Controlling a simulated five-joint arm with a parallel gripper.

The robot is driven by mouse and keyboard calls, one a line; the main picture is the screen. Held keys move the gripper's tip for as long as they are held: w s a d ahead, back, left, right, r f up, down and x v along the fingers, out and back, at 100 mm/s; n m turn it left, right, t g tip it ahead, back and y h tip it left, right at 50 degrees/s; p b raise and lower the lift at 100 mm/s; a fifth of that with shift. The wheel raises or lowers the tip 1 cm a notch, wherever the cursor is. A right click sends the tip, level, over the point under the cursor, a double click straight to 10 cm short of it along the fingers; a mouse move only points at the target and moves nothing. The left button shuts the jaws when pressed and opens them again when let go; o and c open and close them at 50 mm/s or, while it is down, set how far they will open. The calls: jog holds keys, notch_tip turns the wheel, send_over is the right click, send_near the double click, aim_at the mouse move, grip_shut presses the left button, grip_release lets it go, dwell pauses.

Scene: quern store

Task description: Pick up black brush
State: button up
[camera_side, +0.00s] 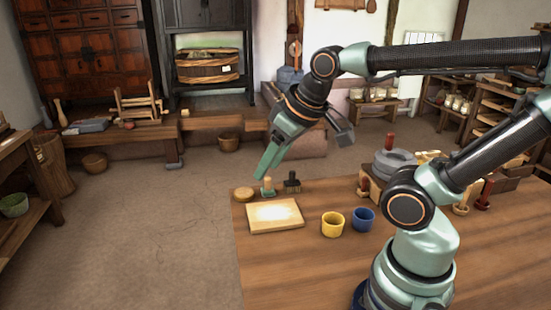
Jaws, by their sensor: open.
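The black brush (292,182) stands near the far edge of the wooden table, behind the pale board. It has a dark body and a short upright part. My gripper (264,172) is open and points down and left, above the far edge of the table. Its fingers appear up and to the left of the black brush, apart from it and empty. Another small brush with a green base and a wooden handle (268,187) stands just left of the black brush, below my fingertips in the picture.
A pale wooden board (274,215) lies in front of the brushes, with a round wooden piece (243,194) to the left. A yellow cup (332,224) and a blue cup (363,219) stand to the right. A grey quern (393,162) stands farther right.

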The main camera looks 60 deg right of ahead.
jog(key=shift+o, duration=1)
